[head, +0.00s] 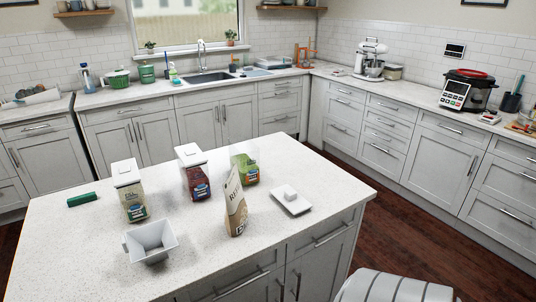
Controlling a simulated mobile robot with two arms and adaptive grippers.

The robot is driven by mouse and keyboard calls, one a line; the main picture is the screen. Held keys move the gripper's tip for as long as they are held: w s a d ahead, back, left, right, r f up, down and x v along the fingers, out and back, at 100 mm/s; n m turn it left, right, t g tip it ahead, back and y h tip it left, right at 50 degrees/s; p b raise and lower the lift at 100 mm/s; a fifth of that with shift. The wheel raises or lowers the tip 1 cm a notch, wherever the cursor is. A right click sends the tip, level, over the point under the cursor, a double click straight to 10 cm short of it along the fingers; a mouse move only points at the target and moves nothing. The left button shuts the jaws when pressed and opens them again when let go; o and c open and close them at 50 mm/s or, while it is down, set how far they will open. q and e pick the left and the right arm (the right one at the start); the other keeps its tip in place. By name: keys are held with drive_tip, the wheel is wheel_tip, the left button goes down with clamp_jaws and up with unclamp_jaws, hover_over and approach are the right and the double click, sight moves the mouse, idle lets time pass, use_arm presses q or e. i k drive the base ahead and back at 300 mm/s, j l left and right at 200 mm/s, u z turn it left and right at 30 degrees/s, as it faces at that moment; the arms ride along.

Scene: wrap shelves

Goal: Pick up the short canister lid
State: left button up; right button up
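A white square lid (291,203) with a raised knob lies on the island counter (330,185), near its right edge. A short clear canister (244,165) with green contents and label stands open behind it to the left. Two taller canisters with white lids on stand further left: one with dark contents (196,180) and one with pale contents (133,200). Neither of my grippers shows in the head view, and nothing is seen touching the lid.
A brown paper bag (235,205) stands left of the lid. A rounded striped seat-like thing (390,287) is below the island's right side.

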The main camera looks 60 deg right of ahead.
sight(296, 207)
drive_tip(key=z, duration=1.6)
drive_tip(key=i+j, duration=0.1)
drive_tip(key=j, duration=0.3)
drive_tip(key=i+j+z, duration=0.15)
drive_tip(key=j, duration=0.2)
drive_tip(key=i+j, duration=0.1)
drive_tip(key=j, duration=0.3)
drive_tip(key=z, duration=0.05)
